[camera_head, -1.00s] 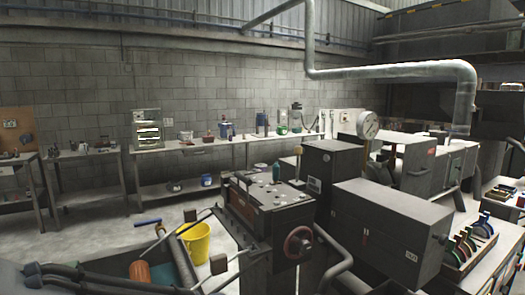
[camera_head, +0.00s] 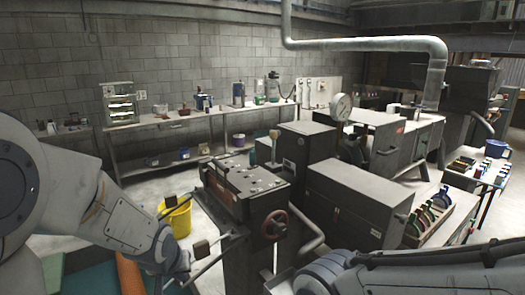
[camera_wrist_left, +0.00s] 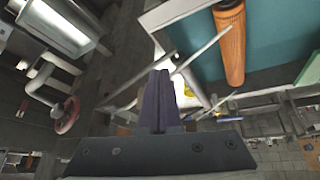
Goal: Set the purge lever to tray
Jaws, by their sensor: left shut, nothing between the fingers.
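A machine block with a slotted top (camera_head: 245,185) and a red handwheel (camera_head: 274,225) stands at centre. Thin rods with brown block ends (camera_head: 202,248) project from its left side. A pale-knobbed upright lever (camera_head: 275,134) stands behind it. No lever label is readable, so I cannot tell which is the purge lever. My left gripper (camera_head: 180,264) is left of the block, near the rods, its fingers mostly hidden. In the left wrist view its fingers (camera_wrist_left: 161,76) are shut and empty, with a pale rod crossing beyond them. My right gripper is out of view.
A yellow bucket (camera_head: 177,218) stands on the floor behind the rods. An orange cylinder (camera_head: 129,274) lies on a teal surface at lower left, also seen in the left wrist view (camera_wrist_left: 230,45). Grey machine boxes (camera_head: 357,200) fill the right side.

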